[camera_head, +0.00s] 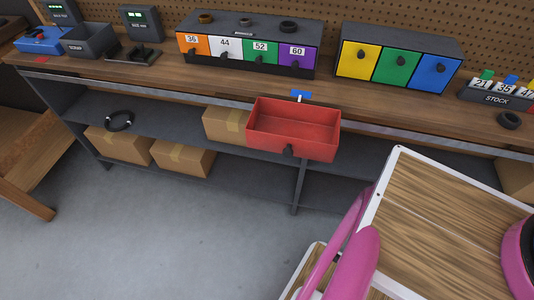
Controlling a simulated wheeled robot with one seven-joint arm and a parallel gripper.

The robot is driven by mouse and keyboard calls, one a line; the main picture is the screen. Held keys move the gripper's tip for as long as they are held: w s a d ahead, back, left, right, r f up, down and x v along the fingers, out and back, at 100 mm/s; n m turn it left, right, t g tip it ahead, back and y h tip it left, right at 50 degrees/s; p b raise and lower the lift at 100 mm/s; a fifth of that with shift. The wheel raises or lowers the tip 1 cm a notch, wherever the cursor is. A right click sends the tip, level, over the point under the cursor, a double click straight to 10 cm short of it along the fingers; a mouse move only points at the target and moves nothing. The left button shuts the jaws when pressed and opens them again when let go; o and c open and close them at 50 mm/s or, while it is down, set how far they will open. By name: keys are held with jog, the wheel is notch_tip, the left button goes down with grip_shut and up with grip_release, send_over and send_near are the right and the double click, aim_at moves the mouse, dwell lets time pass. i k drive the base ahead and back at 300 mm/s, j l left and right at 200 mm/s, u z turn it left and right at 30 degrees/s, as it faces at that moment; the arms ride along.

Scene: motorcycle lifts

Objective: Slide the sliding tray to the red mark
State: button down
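The sliding tray (290,149) is an open, empty red box with a dark knob on its front. It hangs at the front of the workbench, along a grey rail (180,100). A blue mark (301,95) lies on the bench edge just behind the tray, with a small white pointer at it. A small red mark (40,60) lies near the bench's front edge at the far left, well away from the tray. My gripper is not in view.
The wooden bench top carries a numbered drawer unit (247,48), a coloured drawer unit (396,62) and grey bins at the left. Cardboard boxes (183,158) and a black ring (119,121) sit on the shelf below. The grey floor (170,240) in front is clear.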

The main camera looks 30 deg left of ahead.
aim_at(289, 129)
jog(key=u, duration=1.7)
jog(key=k+l+u, duration=0.1)
jog(key=l, duration=0.25)
jog(key=k+l, duration=0.1)
jog(key=l, duration=0.25)
jog(key=k+l+u, duration=0.15)
jog(key=l, duration=0.2)
